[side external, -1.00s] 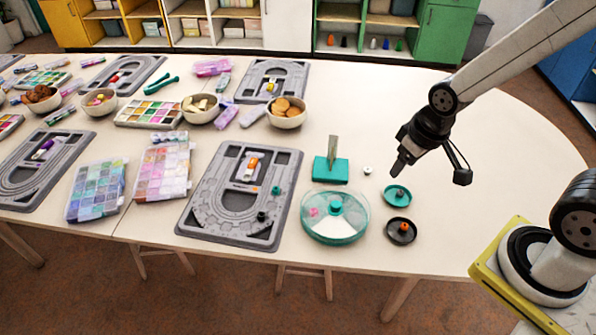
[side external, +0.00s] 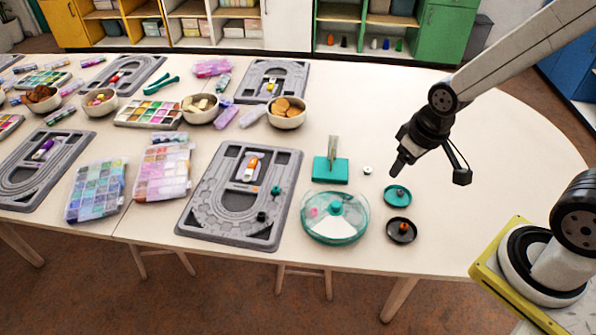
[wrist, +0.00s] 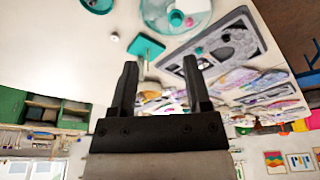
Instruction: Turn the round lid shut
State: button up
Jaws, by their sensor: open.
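A round clear container with a teal rim and a round lid (side external: 335,215) stands on the table right of the nearest grey bead board. A teal knob shows in the middle of its lid, and a pink bit shows through at its left. The container also shows at the top of the wrist view (wrist: 176,14), partly cut off.
A teal block with an upright post (side external: 330,172) stands behind the container. A teal dish (side external: 397,195) and a black dish (side external: 401,231) lie at its right. A grey bead board (side external: 225,222) lies at its left. The table's right side is clear.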

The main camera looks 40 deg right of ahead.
jog(key=shift+o, duration=0.8)
jog(key=n+g, duration=0.3)
jog(key=n, duration=0.4)
send_near(336, 204)
jog(key=shift+s+d+f, duration=0.15)
jog(key=shift+s, duration=0.1)
jog(key=shift+w+f, duration=0.25)
jog(key=shift+f, duration=0.4)
jog(key=shift+f, duration=3.85)
